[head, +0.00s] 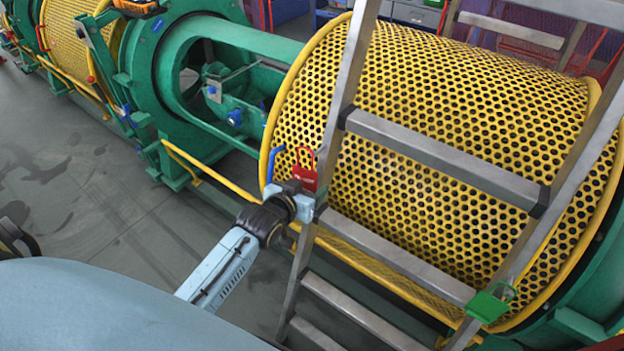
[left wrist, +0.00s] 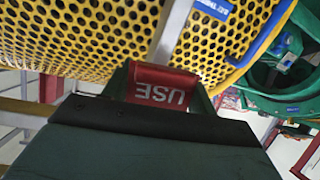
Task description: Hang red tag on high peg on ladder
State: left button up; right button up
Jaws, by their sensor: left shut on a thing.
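The red tag (head: 304,180) stands upright in the grip of my left gripper (head: 298,197), with its loop at the top, just left of the ladder's near-left rail. In the left wrist view the red tag (left wrist: 160,86) shows the word "USE" upside down between the fingers (left wrist: 160,92). The grey metal ladder (head: 425,158) leans across the yellow perforated guard. A green tag (head: 488,306) hangs at its right rail, low down. I cannot make out a high peg. My right gripper does not show.
The yellow perforated guard (head: 420,95) fills the space behind the ladder. A blue handle (head: 273,163) is close left of the red tag. A yellow rail (head: 205,172) runs along the green machine (head: 185,75). The grey floor (head: 80,175) at left is mostly clear.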

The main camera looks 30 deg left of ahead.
pick_arm(q)
jog(key=shift+s+a+p, duration=0.15)
jog(key=shift+s+p, duration=0.4)
jog(key=shift+s, duration=0.6)
jog(key=shift+s+a+p, duration=0.15)
jog(key=shift+s+p, duration=0.4)
jog(key=shift+s, duration=0.55)
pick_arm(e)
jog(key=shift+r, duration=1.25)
pick_arm(q)
jog(key=s+d+r+b, duration=0.1)
jog(key=d+r+b, duration=0.2)
jog(key=b, duration=1.2)
jog(key=d, duration=0.3)
jog(key=shift+s+r, duration=0.3)
jog(key=shift+s, duration=0.05)
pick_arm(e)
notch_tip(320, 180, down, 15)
pick_arm(q)
jog(key=shift+d, duration=0.15)
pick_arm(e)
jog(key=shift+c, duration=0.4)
